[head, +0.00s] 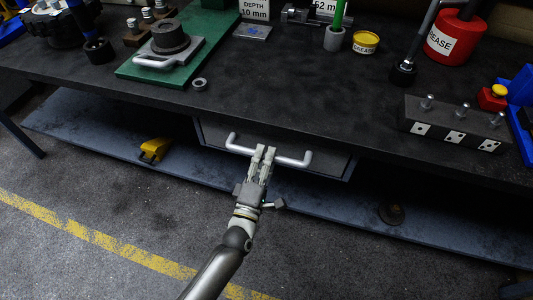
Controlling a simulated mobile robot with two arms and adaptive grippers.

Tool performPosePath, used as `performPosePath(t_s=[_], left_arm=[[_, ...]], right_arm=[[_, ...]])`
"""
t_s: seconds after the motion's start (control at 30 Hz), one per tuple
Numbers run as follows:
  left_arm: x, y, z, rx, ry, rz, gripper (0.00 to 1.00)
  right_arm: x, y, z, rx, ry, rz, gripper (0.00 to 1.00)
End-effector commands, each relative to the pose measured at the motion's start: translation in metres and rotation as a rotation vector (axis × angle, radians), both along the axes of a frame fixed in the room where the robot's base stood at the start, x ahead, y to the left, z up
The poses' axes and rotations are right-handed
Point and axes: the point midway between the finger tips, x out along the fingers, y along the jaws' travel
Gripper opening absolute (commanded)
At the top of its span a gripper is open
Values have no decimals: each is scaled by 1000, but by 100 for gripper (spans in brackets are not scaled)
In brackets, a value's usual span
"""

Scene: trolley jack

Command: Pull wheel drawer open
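The wheel drawer (328,162) is a dark grey box under the front edge of the workbench. A light grey bar handle (297,161) runs across its front. I cannot tell from this view whether the drawer stands slightly out. My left gripper (265,150) reaches up from below to the middle of the handle. Its fingers are close together and overlap the bar. The part of the bar behind them is hidden, so I cannot tell whether they grip it. My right gripper is not in view.
The dark workbench (300,95) overhangs the drawer. A green board (170,75) with a metal handle and a small ring (200,84) lie on it. A block with pegs (455,125) stands at right. A blue-grey lower shelf (85,125) holds a yellow object (154,149).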

Motion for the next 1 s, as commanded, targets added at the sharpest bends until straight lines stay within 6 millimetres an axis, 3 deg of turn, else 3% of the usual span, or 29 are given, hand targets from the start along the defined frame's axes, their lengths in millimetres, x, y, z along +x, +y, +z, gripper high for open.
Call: performPosePath(t_s=[0.13, 0.43, 0.73, 1.0], left_arm=[[10, -3, 2, 0, 0, 0, 39], [12, -4, 2, 1, 2, -1, 39], [11, -4, 2, 2, 2, -1, 0], [11, -4, 2, 2, 2, -1, 0]], right_arm=[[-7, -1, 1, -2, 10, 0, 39], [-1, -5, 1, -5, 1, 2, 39], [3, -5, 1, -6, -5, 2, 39], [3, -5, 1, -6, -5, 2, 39]])
